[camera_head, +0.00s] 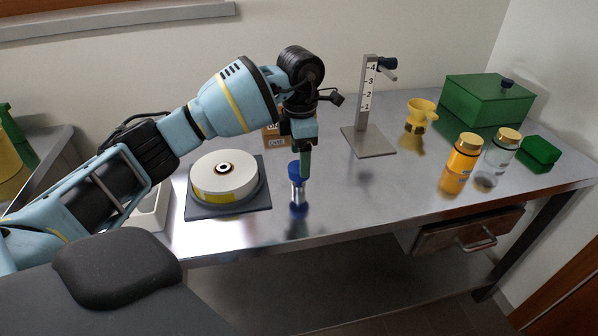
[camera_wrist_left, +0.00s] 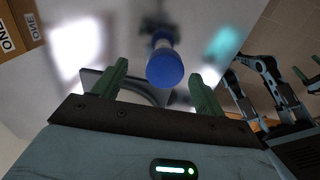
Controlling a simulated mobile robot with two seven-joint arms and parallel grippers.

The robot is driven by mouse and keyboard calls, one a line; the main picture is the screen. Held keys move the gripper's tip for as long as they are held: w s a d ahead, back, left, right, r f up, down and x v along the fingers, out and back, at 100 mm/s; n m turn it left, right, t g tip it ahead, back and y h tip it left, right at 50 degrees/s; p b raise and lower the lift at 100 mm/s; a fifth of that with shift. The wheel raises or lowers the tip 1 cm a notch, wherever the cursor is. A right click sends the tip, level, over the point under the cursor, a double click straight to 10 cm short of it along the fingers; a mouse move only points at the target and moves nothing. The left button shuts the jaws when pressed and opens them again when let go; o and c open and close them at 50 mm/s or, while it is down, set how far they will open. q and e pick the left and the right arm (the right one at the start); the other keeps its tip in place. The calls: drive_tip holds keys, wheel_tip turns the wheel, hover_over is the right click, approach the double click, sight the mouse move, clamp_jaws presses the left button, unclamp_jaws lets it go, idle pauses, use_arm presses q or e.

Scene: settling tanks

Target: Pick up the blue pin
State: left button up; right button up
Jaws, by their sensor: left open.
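The blue pin (camera_head: 296,172) stands upright on the steel table, with a blue top and a metallic lower part. In the left wrist view its round blue head (camera_wrist_left: 165,68) shows between the two green fingers, with space on both sides. My left gripper (camera_head: 304,162) points down at the pin, its fingers beside the blue top in the head view. In the left wrist view the left gripper (camera_wrist_left: 155,85) is open and holds nothing. Whether a finger touches the pin cannot be told.
A white disc (camera_head: 223,178) on a dark square base (camera_head: 230,208) stands just left of the pin. A scale stand (camera_head: 368,140), yellow funnel (camera_head: 420,115), orange jar (camera_head: 463,160), clear jar (camera_head: 498,155), and green boxes (camera_head: 487,100) stand to the right. The table front is clear.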

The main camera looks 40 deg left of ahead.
use_arm(q)
drive_tip(key=shift+s+d+f, duration=0.1)
drive_tip(key=shift+s+f, duration=0.1)
drive_tip(key=shift+f, duration=1.05)
drive_tip(key=shift+s+d+f, duration=0.1)
drive_tip(key=shift+s+f, duration=0.1)
drive_tip(key=shift+f, duration=1.05)
drive_tip(key=c, duration=1.1)
drive_tip(key=shift+r, duration=0.1)
drive_tip(key=shift+r, duration=0.5)
wheel_tip(320, 180, up, 2)
drive_tip(key=shift+a+r, duration=0.1)
drive_tip(key=shift+r, duration=0.05)
drive_tip(key=s+d, duration=0.1)
drive_tip(key=s, duration=0.4)
drive_tip(key=s+d+r, duration=0.1)
drive_tip(key=s, duration=0.4)
drive_tip(key=s+d, duration=0.2)
drive_tip(key=s, duration=0.3)
drive_tip(key=shift+s+r, duration=0.25)
drive_tip(key=shift+s, duration=0.05)
